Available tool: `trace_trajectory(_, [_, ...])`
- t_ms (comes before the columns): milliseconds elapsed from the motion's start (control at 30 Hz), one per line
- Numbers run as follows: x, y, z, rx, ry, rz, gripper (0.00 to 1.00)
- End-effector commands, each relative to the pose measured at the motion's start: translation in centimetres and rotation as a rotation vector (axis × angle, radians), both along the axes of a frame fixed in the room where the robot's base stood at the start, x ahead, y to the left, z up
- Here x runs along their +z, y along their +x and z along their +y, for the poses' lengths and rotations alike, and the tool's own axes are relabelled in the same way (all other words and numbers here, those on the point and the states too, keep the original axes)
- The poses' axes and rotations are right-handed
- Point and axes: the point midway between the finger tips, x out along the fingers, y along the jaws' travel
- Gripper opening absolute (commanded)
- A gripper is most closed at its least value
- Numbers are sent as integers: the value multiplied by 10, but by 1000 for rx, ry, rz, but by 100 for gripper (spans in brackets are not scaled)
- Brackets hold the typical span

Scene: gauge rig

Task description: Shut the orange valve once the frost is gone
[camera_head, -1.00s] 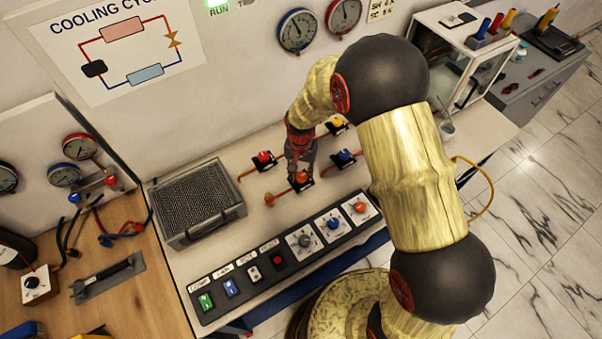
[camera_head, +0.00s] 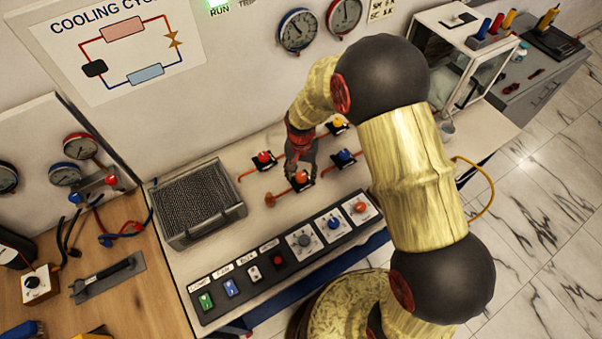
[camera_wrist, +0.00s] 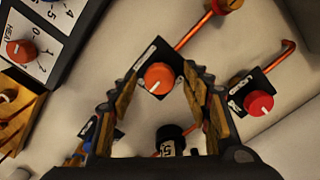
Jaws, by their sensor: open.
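The orange valve (camera_wrist: 159,77) is a round knob with a white pointer line on a black plate with a pale label. My gripper (camera_wrist: 160,70) is open, its two fingers on either side of the knob; I cannot tell whether they touch it. In the head view my gripper (camera_head: 302,165) points down at the orange valve (camera_head: 302,177), hiding part of it. A copper pipe (camera_wrist: 193,34) runs from the valve to a brass fitting (camera_wrist: 228,4). I see no clear white frost on the visible pipe.
A red valve (camera_head: 264,157), a blue valve (camera_head: 345,155) and a yellow valve (camera_head: 337,123) stand close around. A finned metal box (camera_head: 200,200) sits left. A control panel (camera_head: 285,258) with switches and dials lies along the front. Gauges (camera_head: 296,30) hang on the wall.

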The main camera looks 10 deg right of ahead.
Motion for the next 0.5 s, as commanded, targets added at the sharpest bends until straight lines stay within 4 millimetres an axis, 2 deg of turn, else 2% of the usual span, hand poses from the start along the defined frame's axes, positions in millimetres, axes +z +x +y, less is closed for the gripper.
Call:
trace_trajectory(133, [5,1,0,0,1,-1,48])
trace_trajectory(233, [16,1,0,0,1,-4,48])
trace_trajectory(500, [70,1,0,0,1,-4,48])
